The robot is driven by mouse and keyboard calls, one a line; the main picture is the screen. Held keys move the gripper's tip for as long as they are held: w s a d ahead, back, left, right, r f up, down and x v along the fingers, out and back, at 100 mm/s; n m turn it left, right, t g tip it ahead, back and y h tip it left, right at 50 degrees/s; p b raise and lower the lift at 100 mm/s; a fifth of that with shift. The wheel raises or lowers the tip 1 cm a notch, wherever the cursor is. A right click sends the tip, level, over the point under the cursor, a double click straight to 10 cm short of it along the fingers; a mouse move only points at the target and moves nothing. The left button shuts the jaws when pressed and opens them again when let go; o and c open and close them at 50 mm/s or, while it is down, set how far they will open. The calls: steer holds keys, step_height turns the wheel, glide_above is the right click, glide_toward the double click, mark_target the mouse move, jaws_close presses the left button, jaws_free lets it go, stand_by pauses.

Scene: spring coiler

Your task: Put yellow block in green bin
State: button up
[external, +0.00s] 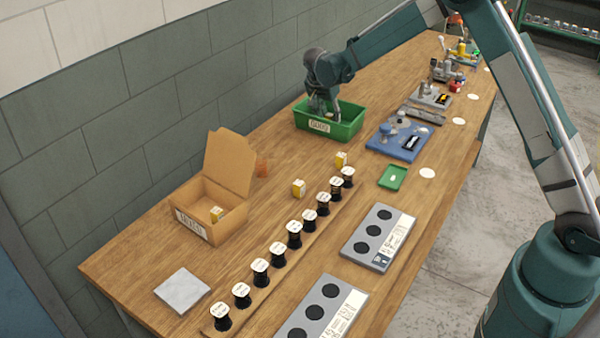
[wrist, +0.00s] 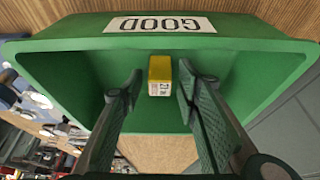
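The green bin (external: 345,131), labelled GOOD, stands at the back of the table near the wall. It fills much of the wrist view (wrist: 70,62). My gripper (external: 321,108) points down into the bin. A yellow block (wrist: 160,76) with a printed white face is inside the bin outline, between my fingertips (wrist: 159,84). A narrow gap shows on each side of it, so the fingers look open. I cannot tell whether it touches the bin floor. The external view hides this block. Other yellow blocks stand on the table (external: 298,188), (external: 341,159).
An open cardboard box (external: 223,192) at the left holds another yellow block (external: 217,214). A row of black spools (external: 294,236) runs along the table. Grey hole trays (external: 378,238) and a blue fixture (external: 398,143) lie to the right.

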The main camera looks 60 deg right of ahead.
steer(key=v, duration=1.2)
steer(key=shift+a+r, duration=0.15)
steer(key=shift+r, duration=0.05)
stand_by(0.4)
steer(key=s+a+r+n+t+y, duration=0.3)
steer(key=s+a+r+n, duration=0.6)
steer(key=s+a+r, duration=1.15)
steer(key=s+a+f+n+t, duration=0.1)
steer(key=s+a+n, duration=0.2)
steer(key=s, duration=0.6)
steer(key=s+a+f+n+t+y, duration=0.1)
steer(key=s+a+n, duration=0.2)
steer(key=s+a, duration=0.4)
steer(key=s+a+f+n+t, duration=0.1)
steer(key=s+a+n+t, duration=0.1)
steer(key=s, duration=0.9)
steer(key=a+n, duration=0.1)
steer(key=a, duration=0.1)
steer(key=shift+a+f, duration=0.4)
